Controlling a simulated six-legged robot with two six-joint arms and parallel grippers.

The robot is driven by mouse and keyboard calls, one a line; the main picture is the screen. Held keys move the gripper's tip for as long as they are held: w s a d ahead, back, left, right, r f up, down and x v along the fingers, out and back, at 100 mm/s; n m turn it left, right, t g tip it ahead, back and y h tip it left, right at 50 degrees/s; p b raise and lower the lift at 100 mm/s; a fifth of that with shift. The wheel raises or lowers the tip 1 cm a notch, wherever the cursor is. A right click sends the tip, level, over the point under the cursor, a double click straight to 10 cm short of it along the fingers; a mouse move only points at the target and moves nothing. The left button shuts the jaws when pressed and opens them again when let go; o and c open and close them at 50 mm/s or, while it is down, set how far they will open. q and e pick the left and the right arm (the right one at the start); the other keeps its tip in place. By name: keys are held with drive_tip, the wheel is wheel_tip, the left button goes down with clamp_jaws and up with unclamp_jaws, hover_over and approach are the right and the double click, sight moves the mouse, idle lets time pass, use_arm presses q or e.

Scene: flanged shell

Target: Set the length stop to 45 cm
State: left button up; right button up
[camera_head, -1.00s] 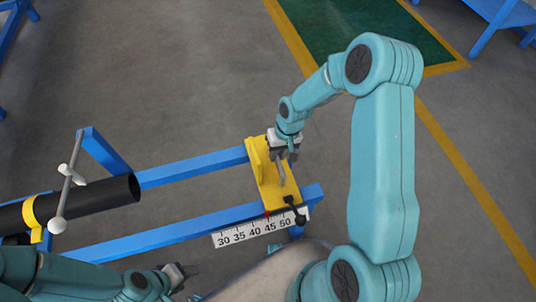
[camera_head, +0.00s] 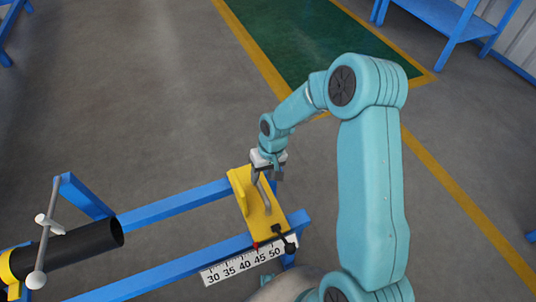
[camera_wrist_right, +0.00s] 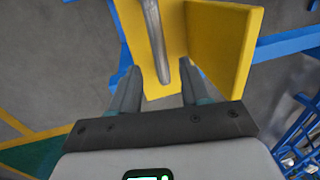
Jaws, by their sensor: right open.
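The yellow length stop (camera_head: 270,224) sits across two blue rails, with an upright plate on its left side. Its red pointer (camera_head: 255,244) is at about the 45 mark of the white scale (camera_head: 236,269). A grey handle (camera_head: 262,192) rises from the stop; it also shows in the right wrist view (camera_wrist_right: 156,40). A black lever with a knob (camera_head: 290,246) is at its front end. My right gripper (camera_head: 268,173) is open at the top of the handle, with its fingers (camera_wrist_right: 158,82) on either side of it in the wrist view. My left gripper is out of view.
A black tube (camera_head: 85,246) lies at the left in a yellow holder (camera_head: 8,266), beside a grey bar with a round knob (camera_head: 37,280). The blue rails (camera_head: 185,199) run between them and the stop. A blue bench (camera_head: 440,22) stands far at the top right.

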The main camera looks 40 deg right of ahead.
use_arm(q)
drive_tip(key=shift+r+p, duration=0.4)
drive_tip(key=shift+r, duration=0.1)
use_arm(e)
wheel_tip(320, 180, up, 12)
drive_tip(key=d, duration=0.2)
drive_tip(key=shift+s, duration=0.3)
drive_tip(key=shift+s+f, duration=0.15)
